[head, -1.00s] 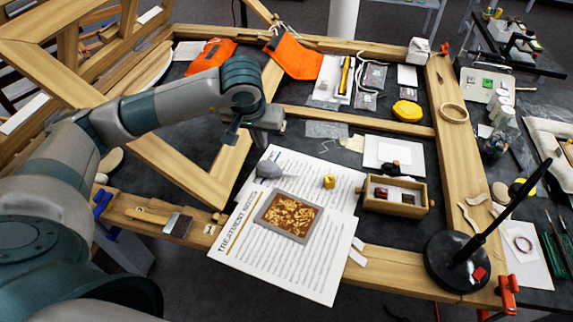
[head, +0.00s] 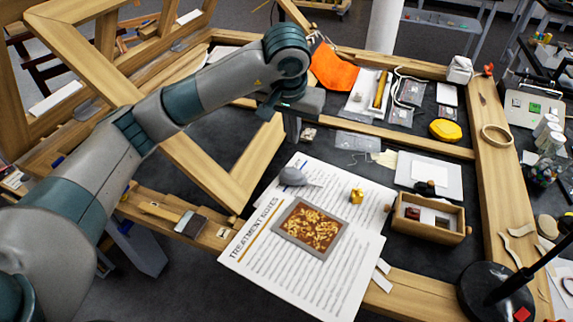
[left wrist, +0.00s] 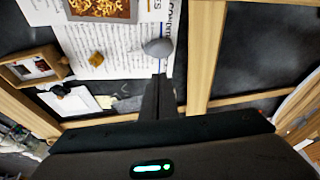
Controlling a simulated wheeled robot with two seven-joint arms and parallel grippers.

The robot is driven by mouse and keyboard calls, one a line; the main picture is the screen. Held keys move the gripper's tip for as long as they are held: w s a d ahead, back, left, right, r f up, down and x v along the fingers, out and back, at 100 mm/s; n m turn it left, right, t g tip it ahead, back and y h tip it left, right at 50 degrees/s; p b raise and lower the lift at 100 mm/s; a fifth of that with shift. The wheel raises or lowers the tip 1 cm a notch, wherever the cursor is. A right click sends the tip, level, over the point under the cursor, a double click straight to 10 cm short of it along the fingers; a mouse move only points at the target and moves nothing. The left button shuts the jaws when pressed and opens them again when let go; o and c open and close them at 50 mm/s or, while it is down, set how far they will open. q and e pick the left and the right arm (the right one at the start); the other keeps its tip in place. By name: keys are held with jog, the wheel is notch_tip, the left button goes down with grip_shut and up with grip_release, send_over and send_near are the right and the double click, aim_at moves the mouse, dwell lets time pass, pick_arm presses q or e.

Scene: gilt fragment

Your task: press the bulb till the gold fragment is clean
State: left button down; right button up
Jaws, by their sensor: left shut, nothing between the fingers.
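The gold fragment (head: 310,227) lies in a grey-edged square on the printed sheet (head: 340,280); it shows bright gold pieces over brown patches. It also shows at the top of the left wrist view (left wrist: 100,9). The grey bulb (head: 293,176) rests on the sheet just behind the fragment, its nozzle pointing right; it also shows in the left wrist view (left wrist: 158,47). My left gripper (head: 292,141) is shut and empty, fingers down, above and behind the bulb. In the left wrist view its fingertips (left wrist: 160,76) appear just below the bulb, apart from it. My right gripper is not in view.
A small yellow block (head: 356,195) sits on the sheet right of the bulb. A wooden box (head: 430,232) stands further right. A black stand (head: 490,290) is at the front right. Dark surface behind the sheet is partly clear.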

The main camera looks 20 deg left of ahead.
pick_arm(q)
jog(key=p, duration=0.6)
send_over(292, 173)
notch_tip(292, 173, down, 12)
jog(key=shift+s+d+f, duration=0.1)
jog(key=shift+s+d, duration=0.05)
jog(key=shift+f, duration=0.65)
notch_tip(292, 173, down, 2)
jog(key=b, duration=0.7)
jog(key=shift+f, duration=0.1)
